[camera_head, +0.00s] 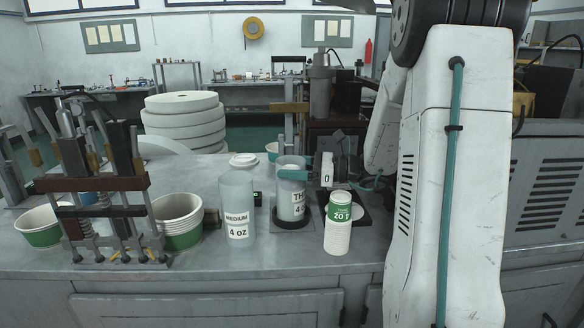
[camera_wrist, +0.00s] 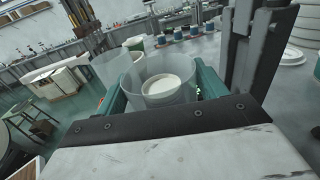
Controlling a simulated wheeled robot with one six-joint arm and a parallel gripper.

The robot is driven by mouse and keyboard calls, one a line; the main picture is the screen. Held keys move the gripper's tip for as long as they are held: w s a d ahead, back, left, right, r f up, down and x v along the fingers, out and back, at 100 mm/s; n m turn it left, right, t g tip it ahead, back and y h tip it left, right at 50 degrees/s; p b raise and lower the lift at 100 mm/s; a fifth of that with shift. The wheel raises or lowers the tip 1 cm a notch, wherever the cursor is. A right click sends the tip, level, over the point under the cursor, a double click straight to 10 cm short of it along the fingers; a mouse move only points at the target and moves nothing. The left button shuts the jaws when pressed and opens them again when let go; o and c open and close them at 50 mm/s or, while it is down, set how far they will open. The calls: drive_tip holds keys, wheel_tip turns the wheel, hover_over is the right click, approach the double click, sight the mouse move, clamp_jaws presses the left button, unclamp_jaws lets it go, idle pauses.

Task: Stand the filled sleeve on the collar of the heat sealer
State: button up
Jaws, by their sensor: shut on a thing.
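A second clear sleeve (camera_head: 238,202), labelled "MEDIUM 4 oz", stands to the left. I cannot tell for sure which part is the heat sealer's collar.
White-and-green tubs (camera_head: 180,232) and a clamp rack (camera_head: 105,205) stand at left. A white lid (camera_head: 243,160) lies behind the second sleeve. The bench front (camera_head: 265,262) is clear.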

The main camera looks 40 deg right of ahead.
drive_tip(key=shift+f, duration=0.15)
drive_tip(key=o, duration=1.3)
drive_tip(key=shift+r, duration=0.2)
drive_tip(key=v, duration=1.2)
